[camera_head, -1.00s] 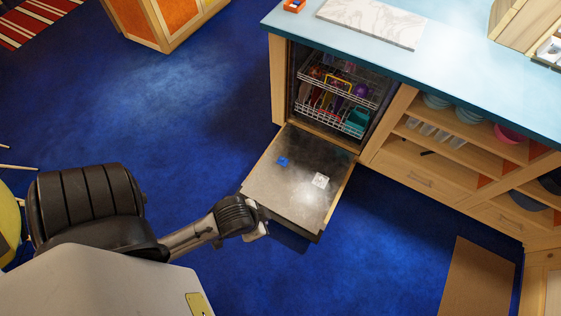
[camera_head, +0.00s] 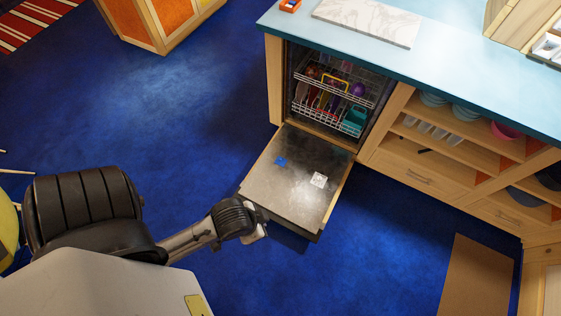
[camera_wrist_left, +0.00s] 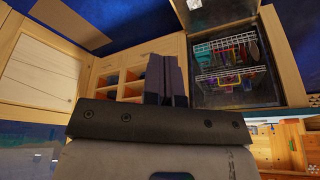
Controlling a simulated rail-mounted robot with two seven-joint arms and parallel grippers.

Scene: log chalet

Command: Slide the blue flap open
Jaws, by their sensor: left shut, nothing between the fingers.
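The small blue flap (camera_head: 281,161) is on the inner face of the dishwasher door (camera_head: 290,195), which is folded down open. A small white piece (camera_head: 319,180) is on the same face, to the right of the flap. My left gripper (camera_head: 263,229) is by the door's near outer edge, apart from the flap. The wrist view shows its two dark fingers (camera_wrist_left: 166,78) shut together with nothing between them. The flap cannot be made out in the wrist view. My right gripper is not in view.
The dishwasher's racks (camera_head: 330,105) hold several colourful items. The light-blue counter (camera_head: 430,75) runs above it, with a marble board (camera_head: 368,22). Open wooden shelves (camera_head: 450,140) with bowls stand to the right. Blue carpet (camera_head: 150,110) is clear left of the door.

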